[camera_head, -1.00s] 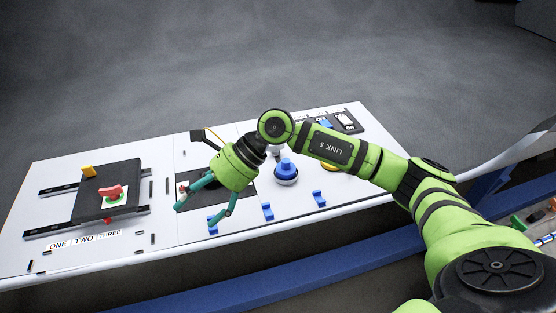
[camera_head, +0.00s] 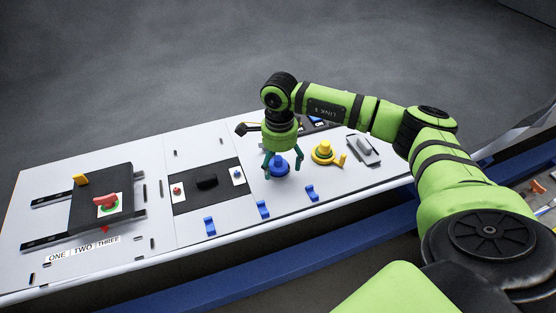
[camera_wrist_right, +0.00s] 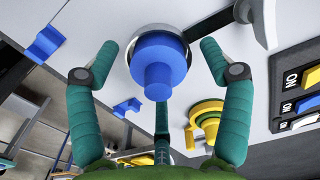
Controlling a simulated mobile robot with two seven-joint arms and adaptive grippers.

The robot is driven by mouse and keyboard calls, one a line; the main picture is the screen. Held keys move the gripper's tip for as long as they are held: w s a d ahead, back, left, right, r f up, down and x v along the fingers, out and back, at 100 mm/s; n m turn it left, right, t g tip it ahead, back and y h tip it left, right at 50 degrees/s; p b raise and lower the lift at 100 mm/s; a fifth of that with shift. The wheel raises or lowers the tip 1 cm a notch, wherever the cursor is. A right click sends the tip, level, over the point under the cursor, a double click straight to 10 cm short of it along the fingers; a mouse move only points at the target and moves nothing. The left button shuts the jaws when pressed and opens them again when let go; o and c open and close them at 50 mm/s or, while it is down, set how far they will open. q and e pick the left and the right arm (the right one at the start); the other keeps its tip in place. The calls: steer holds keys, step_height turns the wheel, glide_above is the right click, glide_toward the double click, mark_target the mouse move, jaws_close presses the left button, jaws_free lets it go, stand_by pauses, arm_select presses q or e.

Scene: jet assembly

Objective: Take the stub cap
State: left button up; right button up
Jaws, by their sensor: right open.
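The blue stub cap (camera_head: 278,168) stands on the white panel, a stepped round piece with a narrower top. In the right wrist view the cap (camera_wrist_right: 158,68) sits in a shiny metal ring and points toward the camera. My right gripper (camera_head: 283,164) points down over the cap, with teal fingers on both sides of it. In the wrist view the open fingers (camera_wrist_right: 158,58) are spread around the cap, with visible gaps at left and right. A third finger shows below it. My left gripper is not in view.
A yellow round piece with a handle (camera_head: 324,151) stands just right of the cap. Blue clips (camera_head: 263,209) line the panel's front. A black plate with a red handle (camera_head: 106,202) is at left. A switch block (camera_wrist_right: 300,95) shows in the wrist view.

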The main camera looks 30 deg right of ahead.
mark_target(279, 157)
steer(key=shift+f, duration=0.25)
steer(key=c, duration=1)
steer(key=shift+r, duration=0.1)
step_height(279, 157, up, 4)
steer(key=b, duration=0.3)
steer(key=shift+w, duration=0.1)
steer(key=s+d+r+b, duration=0.1)
steer(key=s+d+r, duration=0.1)
steer(key=s, duration=0.1)
steer(key=s+d+r+b, duration=0.1)
steer(key=s+d+r, duration=0.1)
steer(key=s, duration=0.1)
steer(key=s+d+r+b, duration=0.2)
steer(key=s, duration=0.1)
steer(key=shift+d+r, duration=0.2)
steer(key=shift+d, duration=0.05)
steer(key=shift+s+d+r, duration=0.15)
steer(key=shift+s+r, duration=0.1)
steer(key=shift+r, duration=0.25)
steer(key=shift+r+p, duration=1.05)
steer(key=shift+r, duration=0.2)
